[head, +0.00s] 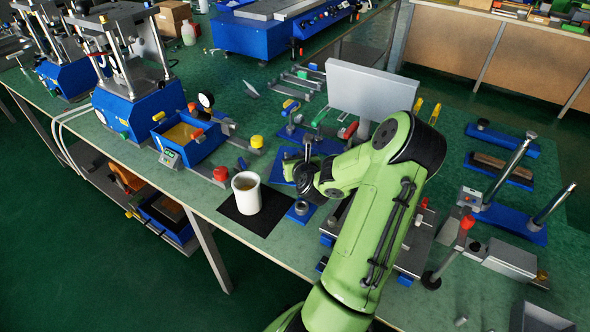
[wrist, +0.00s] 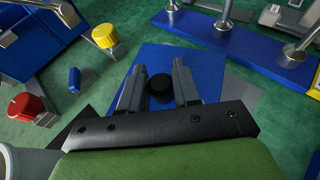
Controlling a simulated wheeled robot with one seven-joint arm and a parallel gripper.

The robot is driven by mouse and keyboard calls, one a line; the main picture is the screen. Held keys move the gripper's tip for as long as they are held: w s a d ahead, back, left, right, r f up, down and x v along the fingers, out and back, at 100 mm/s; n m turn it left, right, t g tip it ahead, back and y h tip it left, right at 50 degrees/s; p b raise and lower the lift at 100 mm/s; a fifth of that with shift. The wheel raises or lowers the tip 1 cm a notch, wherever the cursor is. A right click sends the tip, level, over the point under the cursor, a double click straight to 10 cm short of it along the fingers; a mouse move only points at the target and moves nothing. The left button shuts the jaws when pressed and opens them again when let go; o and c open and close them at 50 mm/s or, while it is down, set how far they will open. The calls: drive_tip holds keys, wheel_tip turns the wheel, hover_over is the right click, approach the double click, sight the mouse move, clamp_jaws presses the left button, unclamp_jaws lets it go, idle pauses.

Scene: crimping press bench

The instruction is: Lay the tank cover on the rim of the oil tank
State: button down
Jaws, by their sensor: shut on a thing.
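The oil tank (head: 186,143) is a blue open box with yellowish oil inside, on the bench left of centre in the head view. The tank cover (wrist: 155,55) is a flat blue plate with a round black knob (wrist: 160,88), below my gripper in the wrist view. My gripper (wrist: 160,70) is shut on the knob, one finger on each side. In the head view my gripper (head: 300,172) is to the right of the tank, apart from it, and the cover (head: 288,169) is partly hidden by it. I cannot tell whether the cover touches the bench.
A white mug (head: 246,193) stands on a black mat (head: 262,219) between tank and gripper, nearer the front edge. A red knob (head: 221,174) and a yellow knob (head: 257,142) stand right of the tank. A grey monitor (head: 370,90) stands behind my arm.

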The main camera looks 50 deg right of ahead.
wheel_tip(320, 180, down, 3)
drive_tip(key=shift+f+b, duration=0.15)
drive_tip(key=shift+b, duration=0.7)
drive_tip(key=c, duration=1.3)
unclamp_jaws()
drive_tip(key=o, duration=0.5)
